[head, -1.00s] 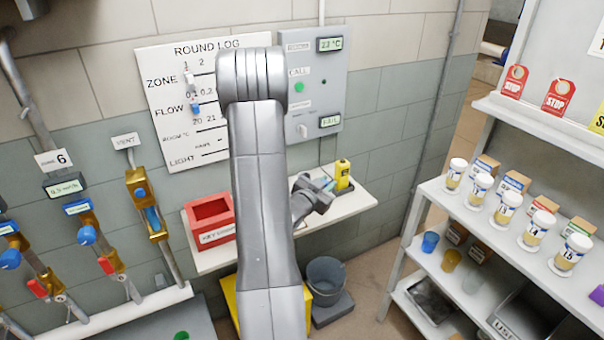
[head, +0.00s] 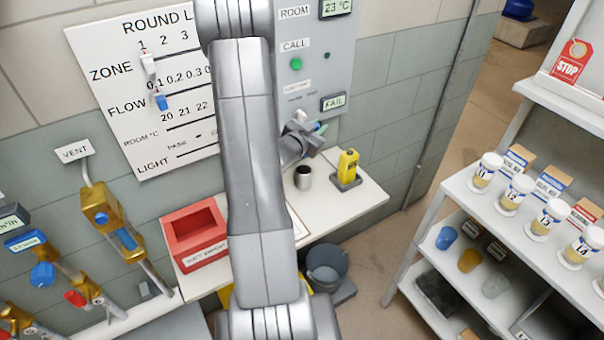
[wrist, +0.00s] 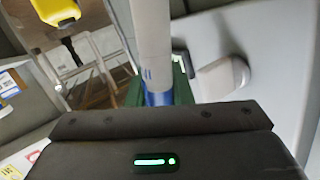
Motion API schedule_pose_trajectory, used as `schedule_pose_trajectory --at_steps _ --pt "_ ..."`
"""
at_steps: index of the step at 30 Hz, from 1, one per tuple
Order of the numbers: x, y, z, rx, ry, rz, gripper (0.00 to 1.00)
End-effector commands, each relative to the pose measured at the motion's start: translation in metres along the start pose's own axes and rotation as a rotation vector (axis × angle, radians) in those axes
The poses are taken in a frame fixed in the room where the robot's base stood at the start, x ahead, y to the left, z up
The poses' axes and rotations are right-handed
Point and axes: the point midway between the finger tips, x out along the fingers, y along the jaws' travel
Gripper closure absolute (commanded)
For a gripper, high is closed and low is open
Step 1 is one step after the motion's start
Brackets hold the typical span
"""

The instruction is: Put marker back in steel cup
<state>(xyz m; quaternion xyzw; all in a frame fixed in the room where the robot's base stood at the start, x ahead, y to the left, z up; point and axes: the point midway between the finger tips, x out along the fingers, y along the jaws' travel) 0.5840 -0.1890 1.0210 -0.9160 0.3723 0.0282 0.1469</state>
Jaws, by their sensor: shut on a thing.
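My gripper (head: 308,137) is raised above the back of the wall shelf, near the lower part of the grey panel. It is shut on the marker. A blue-green bit of the marker (head: 320,127) shows at the gripper's tip in the head view. In the wrist view the marker (wrist: 152,45) has a white barrel with a blue part low down, close to the dark jaw. The steel cup (head: 303,179) stands upright on the shelf below my gripper, apart from it. Its opening looks dark, and I cannot see inside.
A red box (head: 196,238) sits left on the shelf (head: 345,203); a yellow device (head: 348,166) stands in a dark base right of the cup. A grey bucket (head: 327,265) is below. A white rack (head: 480,215) with several jars is at right. My arm hides the shelf's middle.

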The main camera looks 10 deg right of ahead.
Motion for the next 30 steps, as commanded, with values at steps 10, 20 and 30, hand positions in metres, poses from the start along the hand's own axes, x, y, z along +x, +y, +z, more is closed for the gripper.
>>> schedule_pose_trajectory --at_steps 10,20,30 --pt "0.006 0.01 0.039 -0.001 -0.001 0.0 1.0" --pt "0.009 0.013 0.052 0.0 0.0 -0.001 1.0" --pt "0.009 0.013 0.052 0.0 0.0 -0.001 0.55"
